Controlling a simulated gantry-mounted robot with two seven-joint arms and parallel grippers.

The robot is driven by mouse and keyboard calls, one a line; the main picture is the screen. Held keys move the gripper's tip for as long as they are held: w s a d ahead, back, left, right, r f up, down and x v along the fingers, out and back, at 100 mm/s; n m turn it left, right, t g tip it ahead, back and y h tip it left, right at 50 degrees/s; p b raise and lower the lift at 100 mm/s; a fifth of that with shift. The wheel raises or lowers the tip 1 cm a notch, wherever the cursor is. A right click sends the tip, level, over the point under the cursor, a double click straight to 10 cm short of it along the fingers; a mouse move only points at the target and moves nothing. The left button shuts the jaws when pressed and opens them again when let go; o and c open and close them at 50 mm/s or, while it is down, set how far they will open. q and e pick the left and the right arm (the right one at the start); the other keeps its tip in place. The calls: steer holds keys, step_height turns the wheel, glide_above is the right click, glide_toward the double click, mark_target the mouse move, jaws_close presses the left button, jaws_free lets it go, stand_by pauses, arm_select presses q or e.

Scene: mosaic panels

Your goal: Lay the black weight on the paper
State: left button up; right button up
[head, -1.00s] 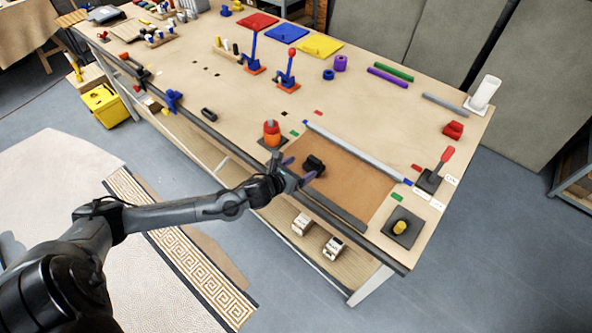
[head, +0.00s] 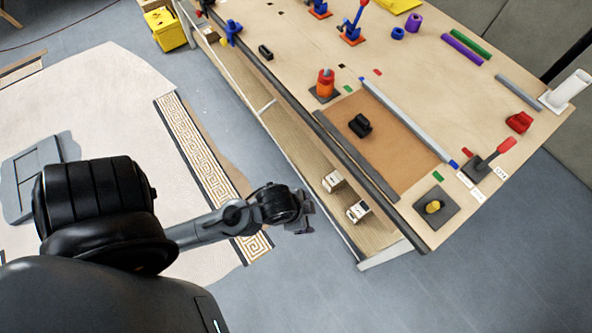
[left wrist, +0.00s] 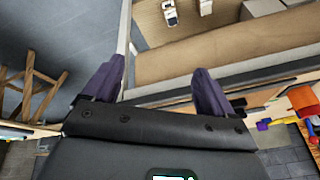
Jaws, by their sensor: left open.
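The black weight (head: 360,125) lies on the brown paper (head: 405,150), towards its left end. My left gripper (head: 306,211) is off the table's front side, clear of the weight and the paper. In the left wrist view its two purple fingers (left wrist: 155,82) are spread wide with nothing between them. The weight is not recognisable in the left wrist view. My right gripper is in neither view.
A grey bar (head: 405,118) runs along the paper's back edge, and a dark rail (head: 355,155) along its front. An orange-red piece on a dark base (head: 325,83) stands left of the paper.

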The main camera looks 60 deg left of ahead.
arm_select(q)
steer(key=s+n, duration=0.1)
steer(key=s+r+n+g, duration=0.1)
steer(key=s+n, duration=0.1)
steer(key=shift+d, duration=0.1)
steer(key=shift+w, duration=0.1)
step_height(320, 180, up, 16)
steer(key=p, duration=1.6)
